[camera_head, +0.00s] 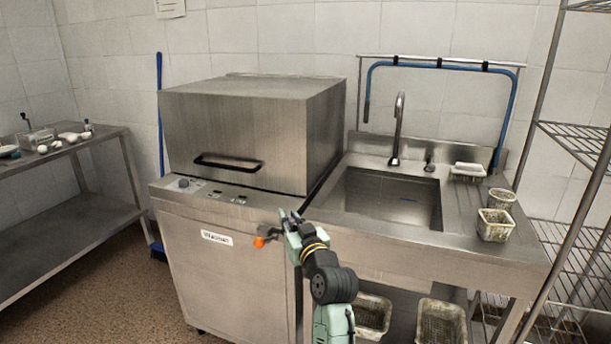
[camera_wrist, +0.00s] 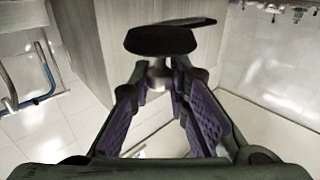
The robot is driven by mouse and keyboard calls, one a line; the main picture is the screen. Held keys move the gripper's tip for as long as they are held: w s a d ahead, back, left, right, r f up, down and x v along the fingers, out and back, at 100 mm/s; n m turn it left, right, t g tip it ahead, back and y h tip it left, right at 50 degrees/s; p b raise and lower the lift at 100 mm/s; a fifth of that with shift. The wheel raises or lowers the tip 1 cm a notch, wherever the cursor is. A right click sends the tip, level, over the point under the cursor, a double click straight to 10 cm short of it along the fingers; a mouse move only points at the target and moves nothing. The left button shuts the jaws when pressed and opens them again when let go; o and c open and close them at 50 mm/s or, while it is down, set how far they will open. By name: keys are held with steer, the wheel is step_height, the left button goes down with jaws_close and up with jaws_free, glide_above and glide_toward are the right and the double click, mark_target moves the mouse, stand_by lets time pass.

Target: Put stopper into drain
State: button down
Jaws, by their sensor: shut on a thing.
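My gripper (camera_head: 287,222) is in front of the dishwasher's front top edge, left of the sink. In the wrist view, its purple-padded fingers (camera_wrist: 160,92) are shut on the metal stem of the stopper (camera_wrist: 160,40). The stopper has a dark, wide, flat head, which is beyond the fingertips. In the head view, the stopper is too small to make out clearly at the gripper. The steel sink (camera_head: 365,205) has its basin to the right of my gripper, below a tall faucet (camera_head: 398,130). The drain opening cannot be made out.
A steel dishwasher (camera_head: 245,130) stands left of the sink. Baskets (camera_head: 495,225) and a soap-like white block (camera_head: 469,168) are on the counter's right side. More baskets (camera_head: 440,320) are below. A wire rack (camera_head: 575,140) stands at right, and a steel table (camera_head: 75,160) at left.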

step_height(320, 180, down, 23)
steer(key=d+m+t+h+b, duration=0.1)
steer(key=d+m+h, duration=0.2)
steer(key=h, duration=0.2)
steer(key=s+d+f+m+h, duration=0.1)
steer(key=s+f, duration=0.5)
steer(key=f, duration=0.5)
steer(key=s+d+f+h+b, duration=0.1)
steer(key=s+d+f, duration=0.1)
steer(key=s+f, duration=0.5)
step_height(320, 180, down, 4)
steer(key=shift+f+m+t+b, duration=0.1)
steer(key=shift+m+t+b, duration=0.2)
steer(key=shift+m, duration=0.1)
